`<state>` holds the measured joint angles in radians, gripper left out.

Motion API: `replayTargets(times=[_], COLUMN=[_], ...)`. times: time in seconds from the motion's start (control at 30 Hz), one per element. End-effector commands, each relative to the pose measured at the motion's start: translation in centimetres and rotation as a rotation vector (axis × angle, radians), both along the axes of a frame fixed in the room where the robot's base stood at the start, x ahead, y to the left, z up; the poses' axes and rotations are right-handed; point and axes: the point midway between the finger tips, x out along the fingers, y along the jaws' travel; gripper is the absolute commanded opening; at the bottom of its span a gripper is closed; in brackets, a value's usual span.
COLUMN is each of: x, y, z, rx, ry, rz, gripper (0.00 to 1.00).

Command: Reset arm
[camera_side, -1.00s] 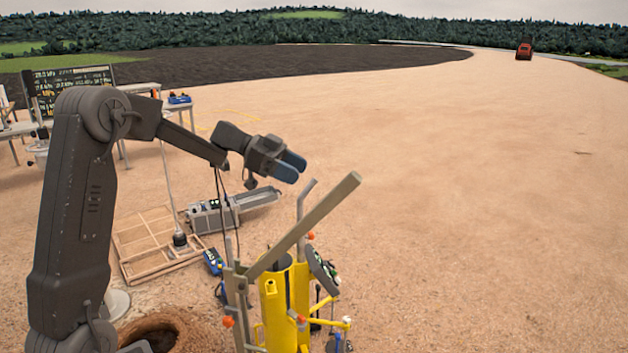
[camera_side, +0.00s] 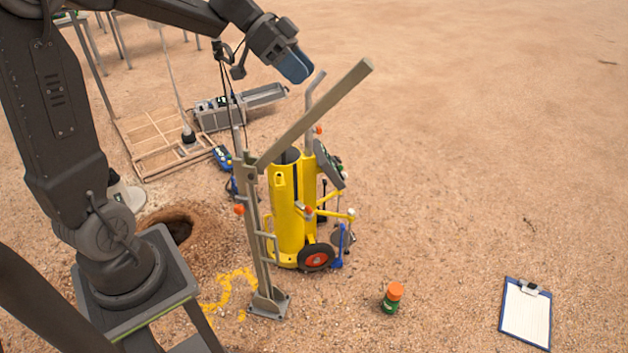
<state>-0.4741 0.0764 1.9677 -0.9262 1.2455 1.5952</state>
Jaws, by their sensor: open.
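My gripper (camera_side: 293,66) hangs in the air at the upper middle of the side view, above and behind the yellow wheeled tester. Its blue-tipped fingers point down to the right. They are open, and nothing shows between them. The yellow tester (camera_side: 288,215) stands upright on the sandy ground below my gripper, with a black and red wheel at its foot. A long grey bar (camera_side: 318,112) slants up to the right from a grey post (camera_side: 257,225) in front of the tester. My gripper is apart from both.
A round hole (camera_side: 180,229) lies left of the tester. Behind are a wooden frame (camera_side: 133,123) and a grey box (camera_side: 215,114). A green jar with an orange lid (camera_side: 393,297) and a clipboard (camera_side: 526,316) lie on the ground at front right. The right side is mostly clear.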

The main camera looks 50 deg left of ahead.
Motion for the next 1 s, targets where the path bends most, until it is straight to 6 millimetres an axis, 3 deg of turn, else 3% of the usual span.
replayTargets(times=[0.03, 0.2, 0.33, 0.5, 0.7, 1.0], x=[-1.9, -8.2, -12.8, -17.4, -19.7, -20.1], y=[-2.1, -6.3, -7.8, -8.2, -7.8, -7.7], z=[0.2, -0.8, -1.9, -3.4, -4.4, -4.6], rx=[0.045, 0.202, 0.308, 0.378, 0.377, 0.372], ry=[0.065, 0.254, 0.308, 0.28, 0.223, 0.214], rz=[0.022, 0.197, 0.373, 0.602, 0.76, 0.792], gripper=[0.55, 0.55, 0.55, 0.55, 0.55, 0.55])
